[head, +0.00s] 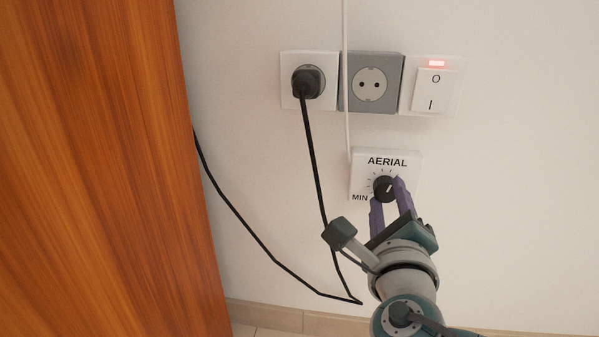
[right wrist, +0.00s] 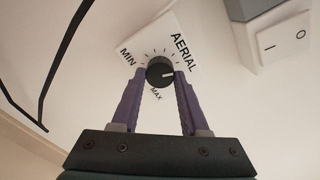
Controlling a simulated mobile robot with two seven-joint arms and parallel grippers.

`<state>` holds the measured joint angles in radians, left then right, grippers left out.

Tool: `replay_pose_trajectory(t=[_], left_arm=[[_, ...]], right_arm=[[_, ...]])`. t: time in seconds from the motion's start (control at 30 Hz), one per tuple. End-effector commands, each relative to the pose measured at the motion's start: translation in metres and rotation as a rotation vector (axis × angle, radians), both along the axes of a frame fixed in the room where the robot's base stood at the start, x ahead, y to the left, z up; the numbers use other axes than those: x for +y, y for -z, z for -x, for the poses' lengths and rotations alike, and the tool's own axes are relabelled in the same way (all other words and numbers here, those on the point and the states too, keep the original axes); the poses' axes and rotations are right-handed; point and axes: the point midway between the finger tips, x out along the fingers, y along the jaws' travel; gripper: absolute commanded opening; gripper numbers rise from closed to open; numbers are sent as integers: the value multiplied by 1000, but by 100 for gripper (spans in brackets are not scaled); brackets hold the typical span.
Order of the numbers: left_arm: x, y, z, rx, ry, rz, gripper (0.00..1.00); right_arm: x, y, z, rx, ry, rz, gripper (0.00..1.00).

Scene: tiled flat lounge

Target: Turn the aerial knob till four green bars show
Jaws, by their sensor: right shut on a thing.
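The aerial knob (head: 383,187) is black and round with a white pointer line, on a white wall plate (head: 360,157) marked AERIAL and MIN. In the head view the pointer tilts up and to the right. My right gripper (head: 388,190) has its purple fingers shut on the knob. In the right wrist view the knob (right wrist: 158,70) sits between the two fingertips, and MIN and MAX marks show beside it. No green bars or signal display show in either view. My left gripper is out of view.
Above the plate are a socket with a black plug (head: 306,83), an empty grey socket (head: 370,84) and a white switch (head: 434,90) with a red light. A black cable hangs left of my right gripper. A wooden panel (head: 100,170) fills the left.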

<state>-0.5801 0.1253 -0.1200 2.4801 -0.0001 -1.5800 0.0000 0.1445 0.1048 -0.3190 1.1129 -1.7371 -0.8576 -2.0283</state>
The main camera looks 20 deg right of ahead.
Motion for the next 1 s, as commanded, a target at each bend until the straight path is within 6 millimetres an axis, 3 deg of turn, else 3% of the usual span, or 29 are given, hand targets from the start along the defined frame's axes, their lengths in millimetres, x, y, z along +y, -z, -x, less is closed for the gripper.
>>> replay_pose_trajectory(t=[0.7, 0.73, 1.0], left_arm=[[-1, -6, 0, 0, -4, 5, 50], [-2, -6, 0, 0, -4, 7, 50], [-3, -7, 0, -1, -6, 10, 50]], right_arm=[[0, -1, 0, 34, 1, 61, 0], [0, -1, 0, 34, 1, 61, 48], [0, -1, 0, 36, 1, 60, 74]])
